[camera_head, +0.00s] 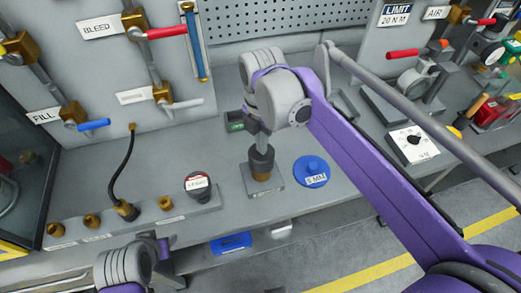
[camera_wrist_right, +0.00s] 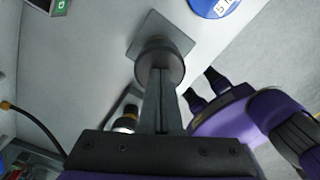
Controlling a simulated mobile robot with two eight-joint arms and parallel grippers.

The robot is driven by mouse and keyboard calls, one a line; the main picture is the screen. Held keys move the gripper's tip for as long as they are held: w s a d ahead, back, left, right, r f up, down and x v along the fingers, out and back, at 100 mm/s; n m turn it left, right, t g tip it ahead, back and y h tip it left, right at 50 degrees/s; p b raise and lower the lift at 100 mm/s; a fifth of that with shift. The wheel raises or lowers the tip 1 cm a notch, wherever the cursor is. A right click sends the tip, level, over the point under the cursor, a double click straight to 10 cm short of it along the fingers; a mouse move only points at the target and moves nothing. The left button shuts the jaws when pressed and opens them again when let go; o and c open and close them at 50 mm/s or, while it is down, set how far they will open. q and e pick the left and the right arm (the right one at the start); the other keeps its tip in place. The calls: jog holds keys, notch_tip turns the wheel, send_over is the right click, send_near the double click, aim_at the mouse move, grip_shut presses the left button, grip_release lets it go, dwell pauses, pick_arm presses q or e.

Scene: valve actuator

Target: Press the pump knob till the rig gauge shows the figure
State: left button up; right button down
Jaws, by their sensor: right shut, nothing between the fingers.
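The pump knob seems to be the dark round cap on a brass collar (camera_head: 262,161), upright on a square grey plate. Its cap also shows in the right wrist view (camera_wrist_right: 160,52). My right gripper (camera_head: 256,139) is shut, empty, and points down at the cap. In the right wrist view its fingers (camera_wrist_right: 160,85) overlap the cap; I cannot tell whether they touch it. A round black gauge (camera_head: 198,186) with a pale face and red mark sits to the left; its reading is too small to read. My left gripper (camera_head: 163,247) is low at left, its fingers unclear.
A blue disc (camera_head: 311,171) marked 5 MM lies right of the knob. A small box with a green display (camera_head: 235,123) stands behind it. A black hose (camera_head: 117,172) and brass fittings are at left. Red and blue valve levers line the back panel.

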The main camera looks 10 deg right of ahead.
aim_at(263, 158)
jog(key=shift+f+b, duration=0.9)
jog(key=shift+f, duration=0.8)
jog(key=shift+s+d+f+b, duration=0.1)
jog(key=shift+s+f+b, duration=0.15)
jog(key=shift+f, duration=0.2)
jog(key=shift+s+f+b, duration=0.1)
jog(key=shift+f+b, duration=0.2)
jog(key=shift+f, duration=0.15)
jog(key=shift+w+r+p, duration=0.2)
jog(key=shift+r+p, duration=0.3)
jog(key=shift+r, duration=0.15)
jog(key=shift+w+r+p, duration=0.2)
jog(key=shift+r+p, duration=0.25)
jog(key=shift+r, duration=0.2)
pick_arm(q)
jog(key=shift+w+r+p, duration=0.3)
jog(key=shift+r+p, duration=0.6)
jog(key=shift+p, duration=0.35)
pick_arm(e)
jog(key=shift+r, duration=2)
pick_arm(q)
jog(key=shift+f, duration=0.25)
pick_arm(e)
jog(key=shift+f, duration=0.3)
